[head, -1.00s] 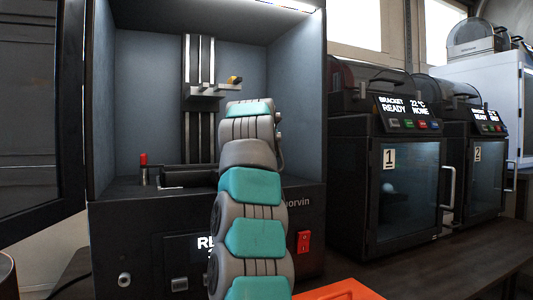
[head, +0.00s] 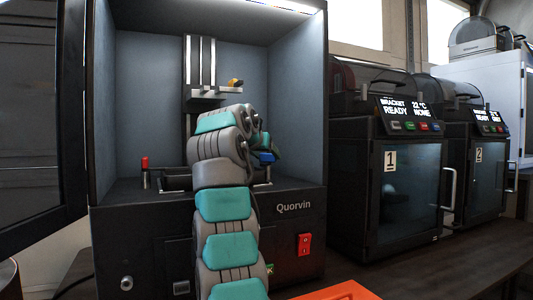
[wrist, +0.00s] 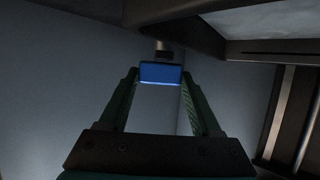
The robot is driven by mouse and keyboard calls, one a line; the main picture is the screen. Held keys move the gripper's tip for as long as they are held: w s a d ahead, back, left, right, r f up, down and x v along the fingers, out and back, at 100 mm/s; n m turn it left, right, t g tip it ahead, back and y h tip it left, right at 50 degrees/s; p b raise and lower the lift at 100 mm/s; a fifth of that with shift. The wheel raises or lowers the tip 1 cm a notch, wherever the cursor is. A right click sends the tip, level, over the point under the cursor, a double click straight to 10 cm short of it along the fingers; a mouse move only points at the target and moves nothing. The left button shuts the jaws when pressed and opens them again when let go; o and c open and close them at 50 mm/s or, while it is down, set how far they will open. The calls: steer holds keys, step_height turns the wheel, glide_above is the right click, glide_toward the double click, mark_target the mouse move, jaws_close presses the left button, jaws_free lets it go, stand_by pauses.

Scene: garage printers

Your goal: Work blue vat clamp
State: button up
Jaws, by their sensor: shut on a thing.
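The blue vat clamp (head: 267,158) shows just right of my wrist in the head view, at the right side of the vat inside the open printer. In the wrist view the blue clamp (wrist: 161,73) sits between the fingertips of my gripper (wrist: 160,80), which is shut on it. A dark metal piece meets the clamp's far side. A red-topped clamp (head: 145,165) stands upright at the left of the vat. The dark vat (head: 176,178) is mostly hidden behind my arm.
The Quorvin printer (head: 293,207) has a red switch (head: 304,244) on its front, and its dark door (head: 40,110) stands open at left. The build arm (head: 208,95) hangs above. Printers 1 (head: 405,190) and 2 (head: 480,170) stand at right. An orange object (head: 340,291) lies in front.

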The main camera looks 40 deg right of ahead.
steer(key=shift+a+r+m+g+h+p, duration=0.1)
steer(key=shift+m+g+h+p, duration=0.2)
steer(key=shift+m+p, duration=0.1)
stand_by(0.3)
steer(key=o, duration=1.4)
steer(key=b+v, duration=0.1)
steer(key=v, duration=0.6)
steer(key=shift+a, duration=0.35)
